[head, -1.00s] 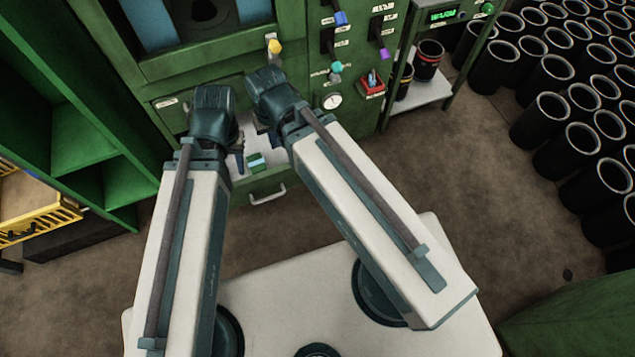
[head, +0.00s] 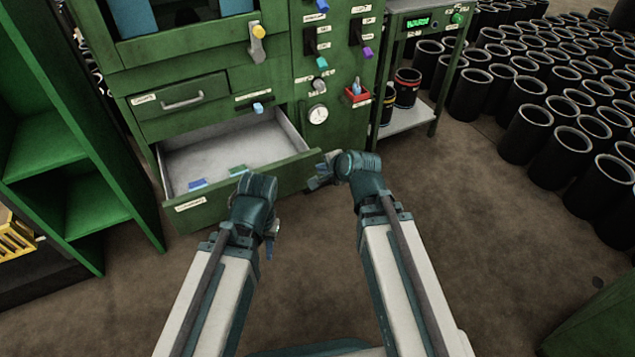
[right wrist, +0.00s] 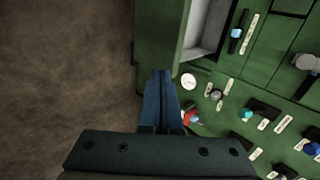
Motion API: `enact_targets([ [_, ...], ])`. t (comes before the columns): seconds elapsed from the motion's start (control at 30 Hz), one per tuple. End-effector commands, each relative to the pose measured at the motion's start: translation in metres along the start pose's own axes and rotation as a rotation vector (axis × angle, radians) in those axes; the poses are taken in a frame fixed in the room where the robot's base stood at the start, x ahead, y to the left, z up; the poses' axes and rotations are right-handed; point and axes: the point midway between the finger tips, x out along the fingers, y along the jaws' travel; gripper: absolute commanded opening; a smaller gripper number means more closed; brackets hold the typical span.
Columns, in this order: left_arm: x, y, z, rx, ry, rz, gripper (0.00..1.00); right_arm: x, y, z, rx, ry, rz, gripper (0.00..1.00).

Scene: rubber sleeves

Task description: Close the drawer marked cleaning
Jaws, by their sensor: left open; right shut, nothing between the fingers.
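The lower drawer (head: 215,208) of the green cabinet is pulled open. Its label is too small to read. It holds a blue item (head: 197,184) and a green item (head: 237,170). A second, closed drawer (head: 182,103) with a handle and a label I cannot read is above it. My left gripper (head: 272,240) is in front of the open drawer's face, open, fingers pointing down; the drawer's handle is hidden. My right gripper (head: 318,180) is beside the drawer front's right end, shut and empty; contact is unclear. It shows shut in the right wrist view (right wrist: 160,75).
The cabinet's control panel (head: 337,70) has knobs, a gauge (head: 318,114) and a red box (head: 357,94). Green shelving (head: 60,150) stands left. A side stand (head: 410,118) and many black sleeves (head: 525,130) are right. The floor (head: 450,220) before the cabinet is clear.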

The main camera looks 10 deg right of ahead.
Motion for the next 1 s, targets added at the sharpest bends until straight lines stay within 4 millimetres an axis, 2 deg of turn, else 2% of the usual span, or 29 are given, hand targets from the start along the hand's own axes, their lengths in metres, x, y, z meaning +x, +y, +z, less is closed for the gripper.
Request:
enact_targets([
  [0.03,0.006,0.001,-0.001,0.0,0.0,0.0,0.41,0.004,0.003,-0.002,0.015,0.004,-0.009,0.0],
  [0.27,0.005,0.0,-0.001,0.0,0.0,0.0,0.41,0.004,0.0,-0.004,0.031,0.007,-0.017,0.0],
  [0.47,0.013,0.002,-0.001,0.001,0.0,0.0,0.41,0.015,0.002,-0.004,0.029,0.006,-0.016,0.0],
  [0.67,0.033,0.004,-0.002,0.004,0.002,0.002,0.41,0.042,0.002,-0.004,0.027,0.006,-0.015,0.0],
  [1.0,0.079,0.01,-0.005,0.007,0.004,0.006,0.41,0.109,0.002,-0.005,0.027,0.005,-0.015,0.0],
])
